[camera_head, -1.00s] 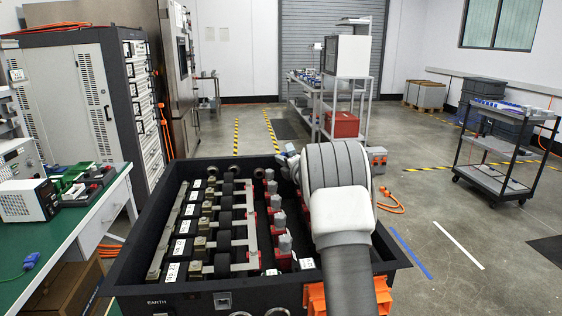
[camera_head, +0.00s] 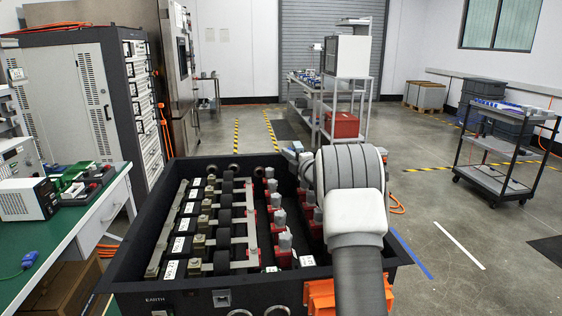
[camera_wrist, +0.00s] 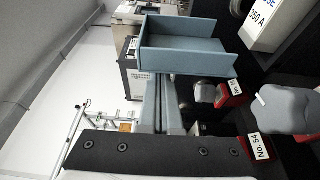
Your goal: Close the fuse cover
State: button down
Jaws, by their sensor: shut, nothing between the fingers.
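In the wrist view, a blue-grey open-sided cover (camera_wrist: 188,60), which looks like the fuse cover, stands open near the top middle. My gripper (camera_wrist: 164,80) points up the picture with its two grey fingers side by side, shut and empty. The fingertips are at the cover's lower left corner; I cannot tell whether they touch it. A white part labelled with "350 A" (camera_wrist: 268,22) lies to the right of the cover. In the head view, my arm hides most of this area, and the cover cannot be made out clearly.
A black open box (camera_head: 215,300) holds rows of dark cylinders (camera_head: 222,220) and red-based grey terminals (camera_head: 283,243). In the wrist view, red-based terminals (camera_wrist: 284,110) are close on the right. A green bench (camera_head: 85,215) stands at left.

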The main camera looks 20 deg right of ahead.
jog(key=shift+s+d+r+m+t+b, duration=0.2)
jog(key=shift+d+m+b, duration=0.15)
jog(key=shift+d+m, duration=0.35)
jog(key=shift+s+d+r+m+t+b, duration=0.1)
jog(key=shift+s+d+m+t+b, duration=0.2)
jog(key=shift+d+m, duration=0.35)
jog(key=shift+w, duration=0.1)
